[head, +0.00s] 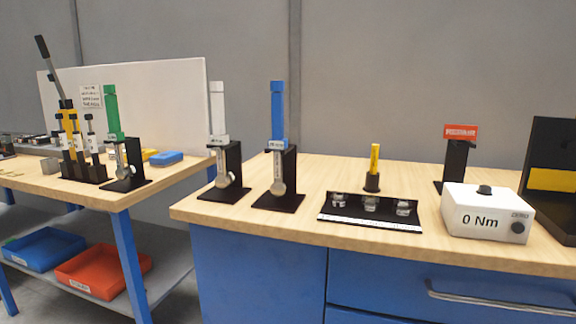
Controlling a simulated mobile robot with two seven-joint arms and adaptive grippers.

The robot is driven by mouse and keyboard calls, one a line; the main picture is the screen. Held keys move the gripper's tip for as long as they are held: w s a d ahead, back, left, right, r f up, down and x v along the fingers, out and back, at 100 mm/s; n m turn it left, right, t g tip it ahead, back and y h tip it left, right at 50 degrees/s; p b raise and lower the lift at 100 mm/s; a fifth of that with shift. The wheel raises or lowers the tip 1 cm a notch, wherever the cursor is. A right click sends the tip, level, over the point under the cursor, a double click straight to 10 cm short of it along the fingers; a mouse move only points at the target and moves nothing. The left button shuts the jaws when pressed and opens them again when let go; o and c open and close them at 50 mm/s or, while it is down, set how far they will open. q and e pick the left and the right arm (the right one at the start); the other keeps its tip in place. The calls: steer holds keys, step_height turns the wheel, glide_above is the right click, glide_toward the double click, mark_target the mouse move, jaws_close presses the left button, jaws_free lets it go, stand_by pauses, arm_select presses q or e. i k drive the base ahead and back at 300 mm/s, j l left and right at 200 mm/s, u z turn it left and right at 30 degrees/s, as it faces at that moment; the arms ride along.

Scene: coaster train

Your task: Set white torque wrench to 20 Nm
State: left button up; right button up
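The white torque wrench (218,115) stands upright in a black stand near the left end of the right workbench. Its handle is up and its round metal head is down. A blue-handled wrench (278,110) stands in its own black stand just to the right. A green-handled wrench (112,112) stands in a stand on the left table. A white box reading "0 Nm" (480,215) sits at the right of the workbench. The setting on the white wrench is too small to read. Neither of my grippers shows in the head view.
A black tray with several metal sockets (330,213), a yellow-handled tool (375,160) and a red sign on a black post (460,132) share the workbench (210,212). A gap separates it from the left table (75,188). Blue and red bins (105,262) lie below.

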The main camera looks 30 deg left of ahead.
mark_target(215, 85)
steer(key=u, duration=1.35)
